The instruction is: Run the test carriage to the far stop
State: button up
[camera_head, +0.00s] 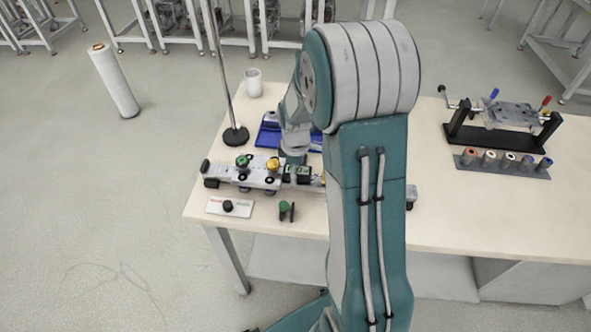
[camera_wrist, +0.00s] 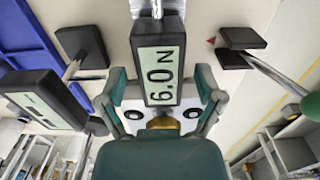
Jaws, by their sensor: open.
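In the head view, a pale carriage (camera_head: 256,174) with a green knob (camera_head: 242,161) and a yellow knob (camera_head: 273,164) sits on a rail along the table's front left. A black force gauge (camera_head: 297,173) stands just right of it. In the wrist view the gauge (camera_wrist: 158,66) shows what looks like 6.0 N. My gripper (camera_wrist: 160,100) is open there, its fingers on either side of the gauge's lower end, with a brass-coloured part (camera_wrist: 163,123) between them. I cannot tell whether they touch anything. My arm hides the rail's middle; a dark end block (camera_head: 207,168) shows at the left.
A stand pole (camera_head: 235,136) and a blue tray (camera_head: 268,134) are behind the rail. A plate with a black knob (camera_head: 229,207) and a green-topped part (camera_head: 286,211) lie in front. A black fixture (camera_head: 505,125) stands at right.

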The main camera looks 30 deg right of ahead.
aim_at(264, 169)
grip_shut()
jog(key=w+a, duration=0.1)
jog(key=a, duration=0.1)
jog(key=w+a, duration=0.4)
jog(key=a, duration=0.1)
jog(key=shift+d, duration=0.15)
grip_release()
